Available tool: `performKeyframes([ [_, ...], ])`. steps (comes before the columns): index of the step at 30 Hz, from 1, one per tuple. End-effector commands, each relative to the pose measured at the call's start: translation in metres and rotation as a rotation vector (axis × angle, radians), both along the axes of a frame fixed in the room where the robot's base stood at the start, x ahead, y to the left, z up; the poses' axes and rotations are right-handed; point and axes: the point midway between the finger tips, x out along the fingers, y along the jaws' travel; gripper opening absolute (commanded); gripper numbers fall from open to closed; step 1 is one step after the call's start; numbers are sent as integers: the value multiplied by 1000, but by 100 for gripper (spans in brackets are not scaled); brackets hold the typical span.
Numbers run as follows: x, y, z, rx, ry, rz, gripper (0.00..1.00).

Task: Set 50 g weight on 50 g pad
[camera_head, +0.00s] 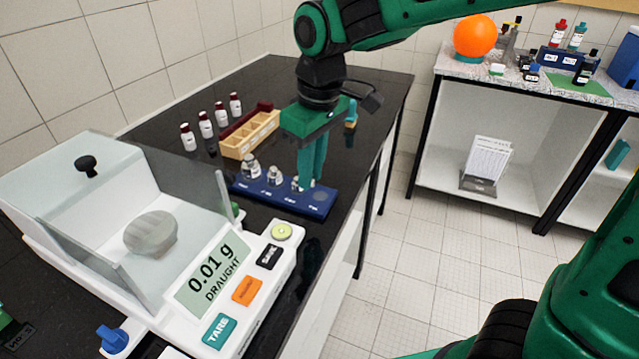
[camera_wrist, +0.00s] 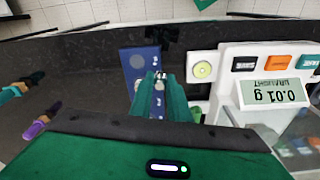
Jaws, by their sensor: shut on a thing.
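A dark blue board (camera_head: 268,197) lies on the black bench in the head view, with several labelled pads in a row; the labels are too small to read. Metal weights stand on it, a larger one (camera_head: 252,166), a middle one (camera_head: 274,176) and a small one (camera_head: 295,184). The pad (camera_head: 320,196) at its right end looks bare. My gripper (camera_head: 309,182) points down over the board's right half, shut on a small metal weight (camera_wrist: 159,78), mostly hidden by the fingers. I cannot tell whether it touches the board (camera_wrist: 135,62).
A balance (camera_head: 190,290) reading 0.01 g with "DRAUGHT" stands at the front left, its glass shield (camera_head: 185,185) close to the board. A wooden compartment box (camera_head: 250,138) and several small bottles (camera_head: 206,125) stand behind. The bench edge lies just right of the board.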

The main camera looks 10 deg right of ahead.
Motion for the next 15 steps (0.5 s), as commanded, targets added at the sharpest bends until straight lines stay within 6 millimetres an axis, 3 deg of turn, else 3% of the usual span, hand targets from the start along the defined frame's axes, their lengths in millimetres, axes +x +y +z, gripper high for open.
performKeyframes([
  [7,35,-23,-26,-1,2,-2,0],
  [15,44,-30,-42,-2,2,0,0],
])
